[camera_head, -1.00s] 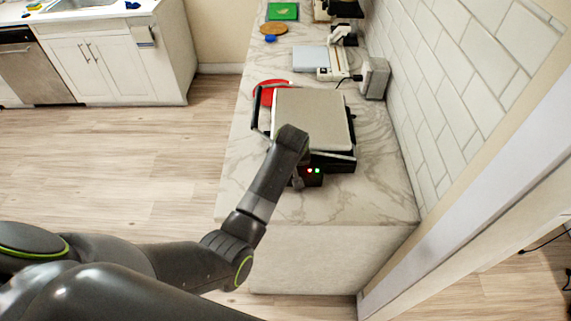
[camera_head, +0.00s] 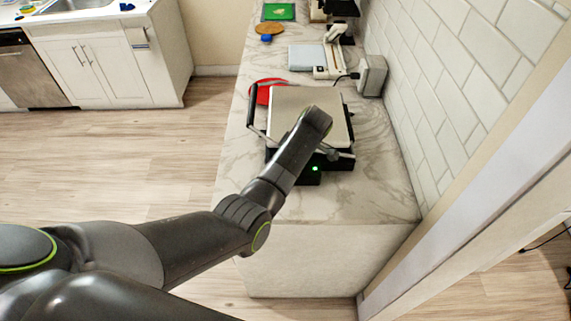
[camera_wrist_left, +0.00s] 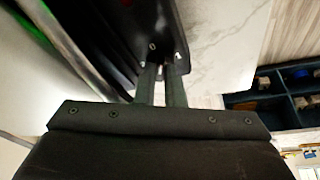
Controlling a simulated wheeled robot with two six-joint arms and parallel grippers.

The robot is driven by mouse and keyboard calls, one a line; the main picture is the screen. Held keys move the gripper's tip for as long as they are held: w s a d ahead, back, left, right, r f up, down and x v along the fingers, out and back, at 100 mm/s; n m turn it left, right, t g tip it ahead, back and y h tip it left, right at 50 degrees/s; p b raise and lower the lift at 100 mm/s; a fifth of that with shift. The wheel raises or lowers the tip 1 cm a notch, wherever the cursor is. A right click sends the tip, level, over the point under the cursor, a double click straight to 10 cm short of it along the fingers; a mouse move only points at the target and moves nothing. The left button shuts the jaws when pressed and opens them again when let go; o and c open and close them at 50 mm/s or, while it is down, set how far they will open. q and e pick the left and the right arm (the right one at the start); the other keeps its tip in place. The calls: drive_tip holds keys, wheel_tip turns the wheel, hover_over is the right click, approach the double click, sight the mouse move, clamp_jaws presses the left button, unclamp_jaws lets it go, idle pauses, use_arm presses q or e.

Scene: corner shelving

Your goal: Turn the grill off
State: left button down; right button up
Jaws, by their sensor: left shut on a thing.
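The grill (camera_head: 290,100) is a closed press with a pale lid and a dark base, on the marble counter. Its handle bar (camera_head: 254,120) is on the left side. A green light (camera_head: 315,168) glows on its near end; I see no red light there, and my arm covers part of that area. My left gripper (camera_head: 333,154) is at the grill's near right end, mostly behind my wrist. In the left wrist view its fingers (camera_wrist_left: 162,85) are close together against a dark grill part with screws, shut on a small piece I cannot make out. My right gripper is out of view.
A red round thing (camera_head: 264,90) lies behind the grill. A pale slicer-like appliance (camera_head: 328,60) and a grey box (camera_head: 371,76) stand farther back. The tiled wall (camera_head: 450,100) borders the counter on the right. The counter's near end (camera_head: 350,205) is clear.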

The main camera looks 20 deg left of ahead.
use_arm(q)
drive_tip(key=shift+w+n+g+b, duration=0.2)
drive_tip(key=shift+n+g+b, duration=0.55)
drive_tip(key=shift+n, duration=1.25)
drive_tip(key=c, duration=1.6)
unclamp_jaws()
drive_tip(key=shift+o, duration=0.4)
drive_tip(key=shift+s+r, duration=0.15)
drive_tip(key=shift+w+r, duration=0.15)
drive_tip(key=shift+w, duration=0.1)
